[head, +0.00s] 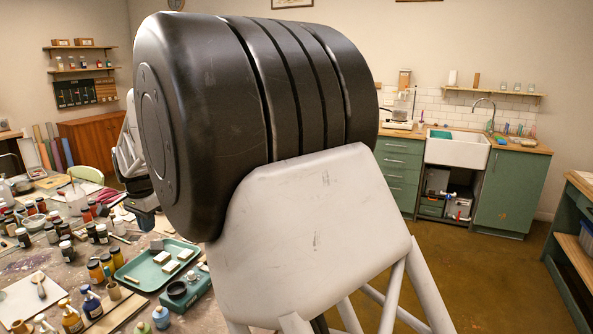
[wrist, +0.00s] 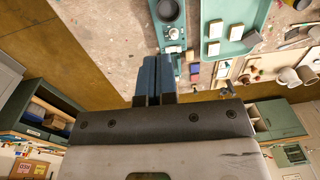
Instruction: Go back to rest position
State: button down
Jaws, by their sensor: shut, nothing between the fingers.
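My gripper (wrist: 155,78) shows in the wrist view with its two dark blue fingers together and nothing between them. In the head view my own arm links fill the middle and hide part of the room and table.
A sink (head: 457,150) and green cabinets (head: 512,190) stand at the back. The brown floor (head: 465,265) at right is open.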

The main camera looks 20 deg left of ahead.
jog(key=w+d+r, duration=0.3)
jog(key=w+d, duration=0.1)
jog(key=d, duration=0.9)
jog(key=w+d+r, duration=0.4)
jog(key=d, duration=0.9)
jog(key=w+d+r, duration=0.3)
jog(key=w+d, duration=0.1)
jog(key=d, duration=0.9)
jog(key=s+d+t, duration=0.1)
jog(key=s+d, duration=0.3)
jog(key=d, duration=0.7)
jog(key=s+d, duration=0.4)
jog(key=d, duration=0.8)
jog(key=s+d+t, duration=0.1)
jog(key=s+d, duration=0.2)
jog(key=d, duration=0.8)
jog(key=s+d+f, duration=0.4)
jog(key=s+d, duration=0.3)
jog(key=s, duration=0.1)
jog(key=s+d+f, duration=0.4)
jog(key=s+d, duration=0.3)
jog(key=s, duration=0.1)
jog(key=shift+f+h, duration=0.2)
jog(key=shift+h, duration=0.2)
